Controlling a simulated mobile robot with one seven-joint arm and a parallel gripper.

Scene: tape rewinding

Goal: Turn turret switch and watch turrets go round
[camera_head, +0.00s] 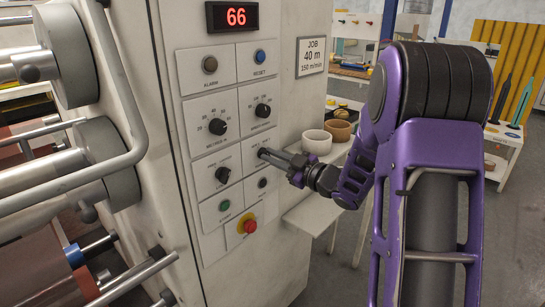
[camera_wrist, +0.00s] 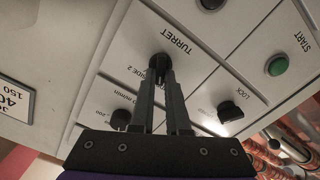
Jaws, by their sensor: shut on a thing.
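The turret switch is a black knob on the white control panel, marked TURRET and SIDE 2 in the wrist view (camera_wrist: 159,64). My gripper (camera_head: 265,154) reaches the panel from the right in the head view. In the wrist view its two fingers (camera_wrist: 161,76) are closed on the knob, and they partly cover it and its label. In the head view the fingertips hide most of the switch.
Nearby are the lock knob (camera_head: 222,174), green start button (camera_head: 224,205), red emergency stop (camera_head: 248,226) and two upper knobs. The display (camera_head: 232,17) reads 66. A shelf with bowls (camera_head: 317,141) is behind my gripper. A bent rail (camera_head: 128,120) stands left of the panel.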

